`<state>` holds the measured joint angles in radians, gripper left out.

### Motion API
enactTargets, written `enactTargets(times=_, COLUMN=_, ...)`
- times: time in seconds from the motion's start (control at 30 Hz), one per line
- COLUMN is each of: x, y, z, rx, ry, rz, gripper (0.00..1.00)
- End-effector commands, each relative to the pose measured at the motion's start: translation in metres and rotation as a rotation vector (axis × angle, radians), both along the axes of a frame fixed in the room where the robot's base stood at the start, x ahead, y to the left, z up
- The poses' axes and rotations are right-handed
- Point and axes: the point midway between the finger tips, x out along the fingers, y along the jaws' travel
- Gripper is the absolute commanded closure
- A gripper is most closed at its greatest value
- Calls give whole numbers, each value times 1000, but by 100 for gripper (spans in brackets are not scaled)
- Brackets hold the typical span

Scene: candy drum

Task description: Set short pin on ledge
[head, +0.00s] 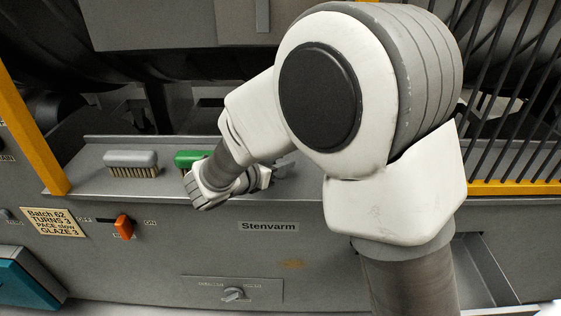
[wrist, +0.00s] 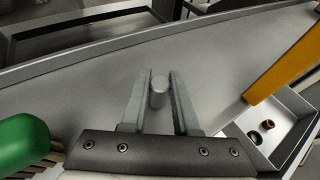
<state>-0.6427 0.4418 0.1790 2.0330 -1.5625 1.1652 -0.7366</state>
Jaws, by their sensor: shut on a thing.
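The short pin (wrist: 159,91) is a small grey cylinder with a round end, seen between my fingers in the wrist view. My gripper (wrist: 160,76) is shut on it. The grey ledge (wrist: 95,88) lies behind the pin and fingers; I cannot tell whether the pin touches it. In the head view the ledge (head: 89,178) runs along the front of the machine. My gripper (head: 264,178) is over its right part, beside the green brush (head: 188,157). The pin is hidden there by my arm.
A grey brush (head: 131,159) stands on the ledge left of the green one. A yellow post (wrist: 289,76) and a white tray (wrist: 292,145) with small brown pieces are at the right in the wrist view. An orange switch (head: 124,227) is on the panel below. The ledge's middle looks clear.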

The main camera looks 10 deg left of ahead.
Motion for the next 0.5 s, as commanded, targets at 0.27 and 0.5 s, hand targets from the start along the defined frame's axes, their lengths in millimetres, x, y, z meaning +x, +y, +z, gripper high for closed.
enactTargets(times=0.27, x=0, y=0, z=-3, rx=0, ry=0, rz=0, gripper=46)
enactTargets(times=0.5, x=0, y=0, z=-3, rx=0, ry=0, rz=0, gripper=41)
